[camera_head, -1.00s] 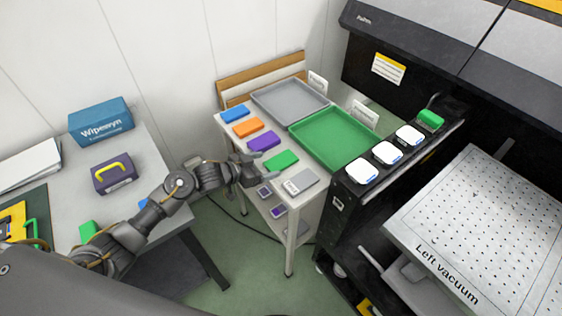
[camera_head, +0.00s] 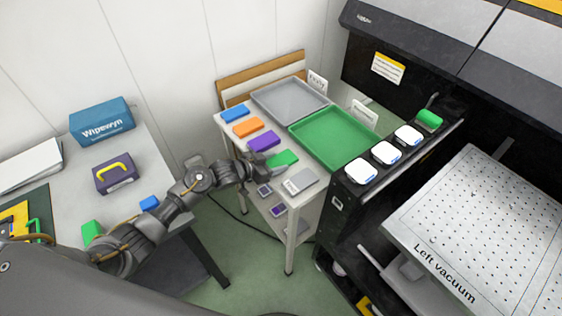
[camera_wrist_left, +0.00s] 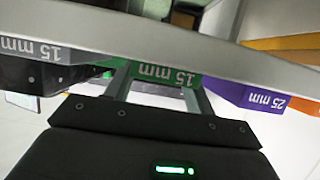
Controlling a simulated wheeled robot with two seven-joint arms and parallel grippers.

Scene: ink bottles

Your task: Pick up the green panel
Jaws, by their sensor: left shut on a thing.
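The green panel (camera_head: 284,158) lies near the front edge of the white cart top, between the purple panel (camera_head: 264,141) and the light grey panel (camera_head: 299,182). My left gripper (camera_head: 268,163) reaches it from the left, at the cart's front edge. In the left wrist view the green panel (camera_wrist_left: 172,76), marked 15 mm, sits between the fingers of my left gripper (camera_wrist_left: 160,84), which is shut on it. Its far part is hidden there by the pale cart edge. I cannot see a clear gap under the panel. My right gripper is not in view.
The orange panel (camera_head: 247,127) and blue panel (camera_head: 235,114) lie farther along the cart. Behind them are a grey tray (camera_head: 262,97) and an empty green tray (camera_head: 340,152). The black machine (camera_head: 336,205) stands close on the right.

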